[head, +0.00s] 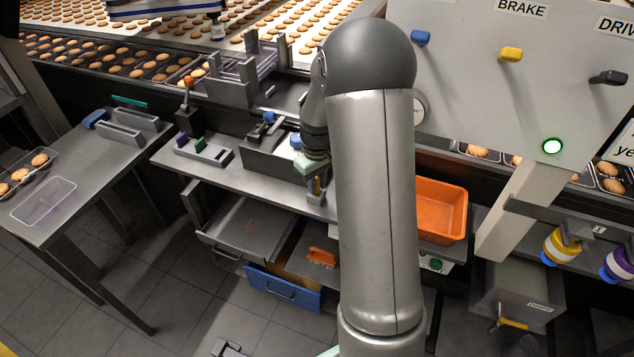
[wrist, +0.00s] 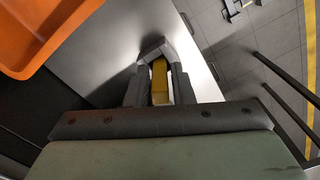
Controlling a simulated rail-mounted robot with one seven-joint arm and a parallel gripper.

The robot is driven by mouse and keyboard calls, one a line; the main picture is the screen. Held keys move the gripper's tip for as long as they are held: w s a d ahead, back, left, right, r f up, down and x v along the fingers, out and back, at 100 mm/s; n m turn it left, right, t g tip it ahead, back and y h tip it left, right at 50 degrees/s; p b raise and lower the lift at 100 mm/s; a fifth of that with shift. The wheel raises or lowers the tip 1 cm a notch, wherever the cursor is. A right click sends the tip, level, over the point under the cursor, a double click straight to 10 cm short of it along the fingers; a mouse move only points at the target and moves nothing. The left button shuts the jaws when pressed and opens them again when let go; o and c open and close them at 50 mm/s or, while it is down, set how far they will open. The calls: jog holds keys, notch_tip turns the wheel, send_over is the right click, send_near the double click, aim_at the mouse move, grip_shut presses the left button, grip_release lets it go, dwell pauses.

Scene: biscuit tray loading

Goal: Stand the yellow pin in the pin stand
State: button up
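The yellow pin (wrist: 159,82) is between the two fingers of my gripper (wrist: 156,62) in the wrist view, with the fingers close on both sides of it. In the head view my gripper (head: 317,186) points down over the front edge of the grey bench, and a bit of yellow shows between its fingers. A low grey block that looks like the pin stand (head: 215,154) is on the bench to the left, apart from my gripper. A purple and a green piece stand in it. The lower end of the yellow pin is hard to make out.
A dark grey fixture (head: 262,158) with blue parts stands between the block and my gripper. A dark block with an orange-topped lever (head: 187,110) is behind the stand. An orange bin (head: 441,210) is to the right. The bench front (head: 255,187) is bare.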

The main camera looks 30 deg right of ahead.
jog(key=shift+r+p, duration=1.15)
jog(key=shift+r, duration=0.9)
jog(key=o, duration=0.6)
notch_tip(320, 180, up, 17)
jog(key=shift+r+b, duration=0.15)
jog(key=shift+b, duration=0.3)
jog(key=s+a+f, duration=0.2)
jog(key=s+a, duration=0.3)
jog(key=s, duration=0.3)
jog(key=s+a+f+m, duration=0.1)
jog(key=s+a+f, duration=0.2)
jog(key=s+a, duration=0.2)
jog(key=s+a+f+m, duration=0.1)
jog(key=s+a, duration=0.4)
jog(key=s, duration=0.6)
jog(key=shift+s+a+f, duration=0.2)
jog(key=shift+s+f, duration=0.05)
jog(key=shift+f, duration=0.5)
